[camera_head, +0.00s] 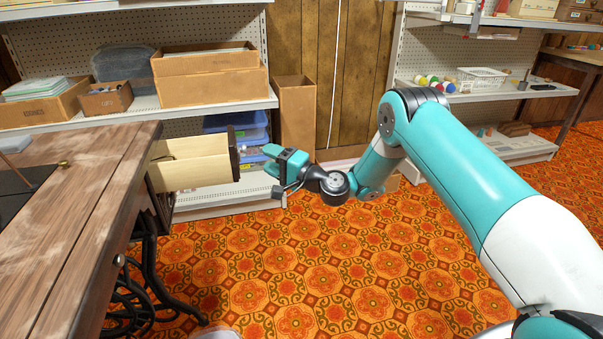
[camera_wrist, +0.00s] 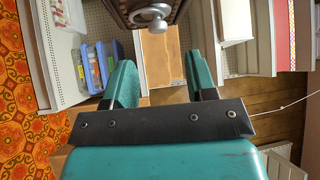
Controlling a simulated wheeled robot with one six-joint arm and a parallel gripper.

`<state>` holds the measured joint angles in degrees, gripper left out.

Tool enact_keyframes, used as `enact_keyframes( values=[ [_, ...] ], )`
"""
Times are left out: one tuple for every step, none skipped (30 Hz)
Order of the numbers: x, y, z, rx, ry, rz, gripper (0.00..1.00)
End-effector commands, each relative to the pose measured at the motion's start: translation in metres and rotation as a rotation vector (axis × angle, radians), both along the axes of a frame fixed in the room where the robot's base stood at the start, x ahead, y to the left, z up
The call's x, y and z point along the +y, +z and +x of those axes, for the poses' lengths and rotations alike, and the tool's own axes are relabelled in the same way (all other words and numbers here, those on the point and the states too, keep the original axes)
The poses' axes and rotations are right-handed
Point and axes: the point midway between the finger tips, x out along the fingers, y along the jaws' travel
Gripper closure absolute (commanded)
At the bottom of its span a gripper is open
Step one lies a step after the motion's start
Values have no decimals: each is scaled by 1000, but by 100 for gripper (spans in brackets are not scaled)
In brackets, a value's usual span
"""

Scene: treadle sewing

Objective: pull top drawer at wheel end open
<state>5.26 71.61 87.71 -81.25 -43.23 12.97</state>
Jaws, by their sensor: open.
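The top drawer (camera_head: 195,171) of the wooden sewing table (camera_head: 95,190) stands well out from the table's end, with its pale side and open top showing. Its dark front (camera_head: 233,154) faces my gripper (camera_head: 270,160). In the wrist view the drawer's round metal knob (camera_wrist: 152,14) shows at the top edge, on the dark carved front (camera_wrist: 180,8). My gripper's fingers (camera_wrist: 161,76) are apart with nothing between them. The knob lies beyond the fingertips, apart from them. The rest of the front is cut off in the wrist view.
Shelving (camera_head: 222,104) with cardboard boxes and blue bins (camera_head: 237,122) stands behind the drawer. A tall cardboard box (camera_head: 295,120) is against the panelled wall. Black iron table legs (camera_head: 150,270) are below the table. The patterned floor (camera_head: 310,270) in front is clear.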

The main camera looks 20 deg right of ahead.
Motion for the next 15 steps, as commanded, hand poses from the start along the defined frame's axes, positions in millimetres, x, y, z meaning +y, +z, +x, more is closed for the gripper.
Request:
enact_keyframes(
  values=[
    [-10,-11,-9,3,-5,2,48],
    [-12,-12,-11,-1,-3,1,48],
    [-12,-12,-10,-6,-2,-1,48],
    [-13,-12,-11,-6,-2,-1,48],
    [-14,-12,-12,-6,-2,0,48],
    [-16,-12,-13,-6,-3,0,48],
    [-17,-12,-14,-6,-3,0,48],
    [-18,-12,-15,-6,-2,0,48],
    [-19,-13,-16,-6,-2,0,48],
    [-20,-13,-17,-6,-2,0,48],
    [-21,-13,-18,-6,-1,0,48],
    [-22,-13,-20,-5,-2,1,48],
    [-23,-14,-22,-6,-2,0,48],
    [-24,-14,-23,-5,-2,-1,48],
    [-26,-15,-25,-5,-3,0,48]
  ],
)
